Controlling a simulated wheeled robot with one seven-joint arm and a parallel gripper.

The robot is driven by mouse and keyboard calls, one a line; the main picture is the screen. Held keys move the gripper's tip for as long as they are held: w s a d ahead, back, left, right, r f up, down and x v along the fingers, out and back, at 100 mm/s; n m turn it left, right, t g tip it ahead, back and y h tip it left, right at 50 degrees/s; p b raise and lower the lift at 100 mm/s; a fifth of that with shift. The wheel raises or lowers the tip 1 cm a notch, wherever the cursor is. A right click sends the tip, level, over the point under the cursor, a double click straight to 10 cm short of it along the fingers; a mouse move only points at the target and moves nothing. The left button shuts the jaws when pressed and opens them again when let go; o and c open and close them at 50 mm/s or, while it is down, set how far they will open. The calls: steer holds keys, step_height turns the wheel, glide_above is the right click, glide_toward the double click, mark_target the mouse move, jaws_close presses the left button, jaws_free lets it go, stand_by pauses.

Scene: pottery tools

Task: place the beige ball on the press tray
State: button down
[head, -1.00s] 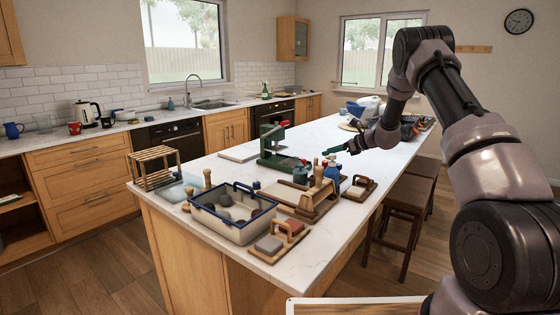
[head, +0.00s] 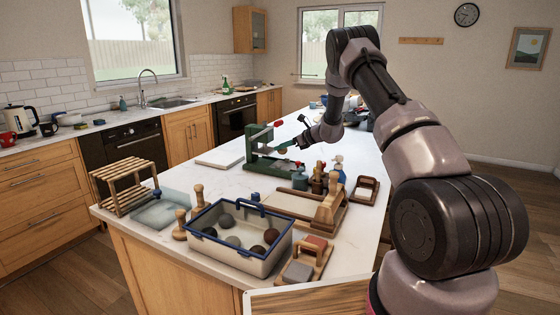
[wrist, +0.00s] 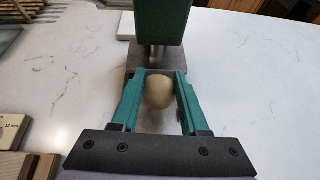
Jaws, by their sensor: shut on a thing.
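The beige ball (wrist: 159,92) sits between the two teal fingers of my gripper (wrist: 158,84) in the wrist view. My gripper is shut on it. The green press (head: 256,150) stands on the island counter in the head view, and my gripper (head: 288,147) is at its right side, close to its opening. In the wrist view the green press head (wrist: 161,22) is just ahead of the ball, with a grey metal plate, the press tray (wrist: 131,60), under it. The ball is at the plate's near edge. I cannot tell whether it touches the plate.
A blue-rimmed bin (head: 225,252) with several balls stands at the counter's front. A wooden rack (head: 124,182), a wooden tool board (head: 310,212) and a spray bottle (head: 338,168) stand around the press. Bare white counter (head: 215,180) lies left of the press.

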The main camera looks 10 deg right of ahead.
mark_target(283, 165)
steer(key=shift+f, duration=2.75)
steer(key=shift+c, duration=1.7)
jaws_free()
steer(key=v, duration=1.2)
steer(key=s+a+r+n+g+h, duration=0.1)
steer(key=s+a+r+n+g, duration=0.15)
steer(key=s+r+n, duration=0.6)
steer(key=s+a+r+n+g, duration=0.1)
steer(key=s+a+r+n, duration=0.25)
steer(key=s+r, duration=1)
steer(key=s+d+r+n+h, duration=0.1)
steer(key=s+r+n+h, duration=0.1)
steer(key=s, duration=0.6)
steer(key=s+d+r+n+t+h, duration=0.1)
steer(key=s+n, duration=0.3)
steer(key=s, duration=0.4)
steer(key=s+d+r+n+t+h, duration=0.1)
steer(key=s+r+n+h, duration=0.2)
steer(key=s, duration=0.5)
steer(key=shift+d+r+n+h, duration=0.25)
steer(key=shift+r+n+h, duration=0.15)
steer(key=shift+r, duration=0.05)
